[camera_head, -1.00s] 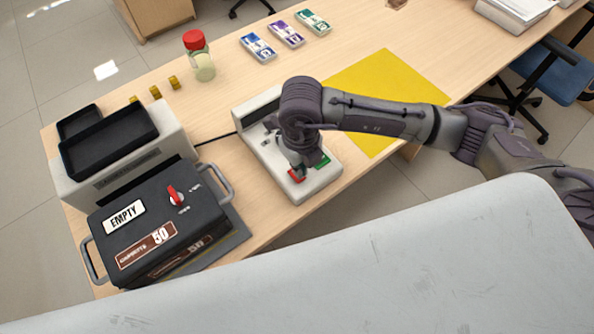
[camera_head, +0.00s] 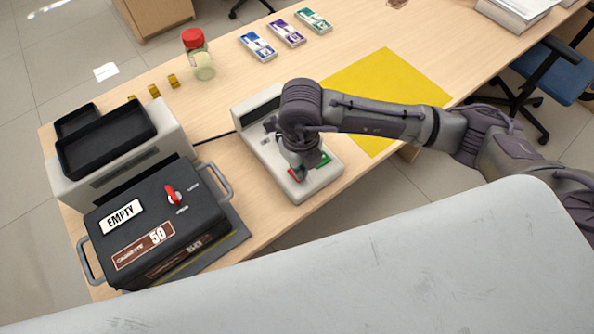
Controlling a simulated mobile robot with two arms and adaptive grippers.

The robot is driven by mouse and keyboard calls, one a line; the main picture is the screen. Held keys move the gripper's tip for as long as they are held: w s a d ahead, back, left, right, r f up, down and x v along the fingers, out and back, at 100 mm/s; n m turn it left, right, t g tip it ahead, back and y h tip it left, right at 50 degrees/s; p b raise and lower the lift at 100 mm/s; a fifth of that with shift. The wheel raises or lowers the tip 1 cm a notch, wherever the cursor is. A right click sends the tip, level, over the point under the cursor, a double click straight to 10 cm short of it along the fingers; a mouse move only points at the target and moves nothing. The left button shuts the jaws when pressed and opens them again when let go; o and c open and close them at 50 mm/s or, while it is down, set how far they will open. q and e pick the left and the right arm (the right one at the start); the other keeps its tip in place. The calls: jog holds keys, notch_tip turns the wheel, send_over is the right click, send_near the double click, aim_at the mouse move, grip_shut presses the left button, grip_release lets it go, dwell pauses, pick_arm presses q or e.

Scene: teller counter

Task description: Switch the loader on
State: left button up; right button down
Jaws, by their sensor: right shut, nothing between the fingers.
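A pale grey desk unit (camera_head: 268,173) lies on the table with a dark display strip (camera_head: 257,107) at its far end. A red part (camera_head: 293,174) and a green part (camera_head: 323,160) show near its front edge. My right gripper (camera_head: 299,176) points down over this front part, shut and empty, between the red and green parts in the picture. It hides most of the red part, and I cannot tell whether it touches the unit. My left gripper is not in view.
A black cassette (camera_head: 195,205) labelled EMPTY, with a red knob, stands front left beside a grey machine with black trays (camera_head: 110,140). A red-lidded jar (camera_head: 200,60), several banknote bundles (camera_head: 287,32) and a yellow mat (camera_head: 385,85) lie farther back.

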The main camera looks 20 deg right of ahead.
jog(key=shift+f+b, duration=0.5)
jog(key=shift+f, duration=0.1)
jog(key=shift+s+r, duration=0.1)
jog(key=shift+r+p, duration=0.65)
jog(key=shift+r, duration=0.15)
jog(key=shift+r+p, duration=1.55)
jog(key=shift+r, duration=1.1)
